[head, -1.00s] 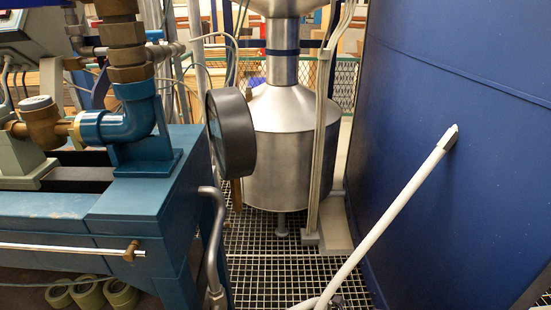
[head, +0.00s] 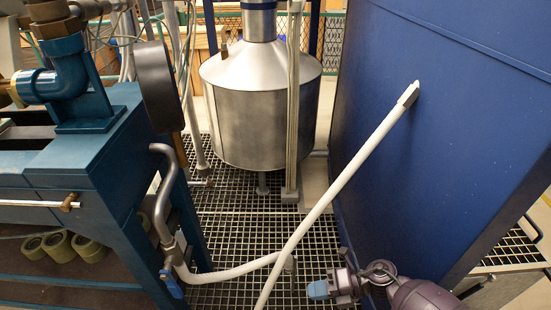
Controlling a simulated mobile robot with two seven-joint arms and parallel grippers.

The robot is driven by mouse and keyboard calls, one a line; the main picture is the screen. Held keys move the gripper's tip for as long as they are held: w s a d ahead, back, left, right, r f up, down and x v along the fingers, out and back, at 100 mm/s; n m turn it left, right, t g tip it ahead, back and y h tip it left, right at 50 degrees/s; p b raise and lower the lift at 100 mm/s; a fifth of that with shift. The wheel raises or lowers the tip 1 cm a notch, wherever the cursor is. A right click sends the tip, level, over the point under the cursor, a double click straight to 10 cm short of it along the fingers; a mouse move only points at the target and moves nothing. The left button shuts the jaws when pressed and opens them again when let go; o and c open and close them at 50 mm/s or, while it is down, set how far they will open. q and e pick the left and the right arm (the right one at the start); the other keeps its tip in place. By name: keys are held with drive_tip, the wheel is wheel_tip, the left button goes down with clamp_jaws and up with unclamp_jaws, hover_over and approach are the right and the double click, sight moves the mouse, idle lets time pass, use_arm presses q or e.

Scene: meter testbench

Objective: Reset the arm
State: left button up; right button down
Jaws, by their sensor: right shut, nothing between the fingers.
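My right gripper (head: 318,289) shows at the bottom of the head view, to the right of the white pipe. It is shut with nothing held, over the floor grating. My purple-grey right arm comes in behind it from the lower right corner. My left gripper is not in view.
A white pipe (head: 335,185) slants up to the blue wall panel (head: 450,130). A steel tank (head: 262,115) stands behind. The blue testbench (head: 100,160) with its dark round gauge (head: 157,87) fills the left. The floor grating (head: 240,210) lies between bench and panel.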

drive_tip(key=s+d+r+m+t+h, duration=0.35)
drive_tip(key=s+d+m, duration=0.25)
drive_tip(key=s+m, duration=0.35)
drive_tip(key=s+d+r+m+t+h, duration=0.2)
drive_tip(key=s+d+r+m+h, duration=0.2)
drive_tip(key=s+d+m, duration=0.45)
drive_tip(key=s+d+r+m+t+h, duration=0.3)
drive_tip(key=s+d+r+m+h, duration=0.15)
drive_tip(key=s+m, duration=0.65)
drive_tip(key=shift+a+m+t, duration=0.75)
drive_tip(key=shift+a+m, duration=0.95)
drive_tip(key=shift+a, duration=0.2)
use_arm(q)
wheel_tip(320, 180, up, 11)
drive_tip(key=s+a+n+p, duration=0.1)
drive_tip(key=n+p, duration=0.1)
drive_tip(key=p, duration=1.5)
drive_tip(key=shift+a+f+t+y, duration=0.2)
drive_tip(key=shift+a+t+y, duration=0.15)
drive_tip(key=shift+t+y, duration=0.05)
use_arm(e)
wheel_tip(320, 180, up, 10)
drive_tip(key=s+d+m+h, duration=0.1)
drive_tip(key=m, duration=0.1)
drive_tip(key=shift+s+d+t+h, duration=0.15)
drive_tip(key=shift+d+t+h, duration=0.15)
drive_tip(key=shift+t, duration=0.1)
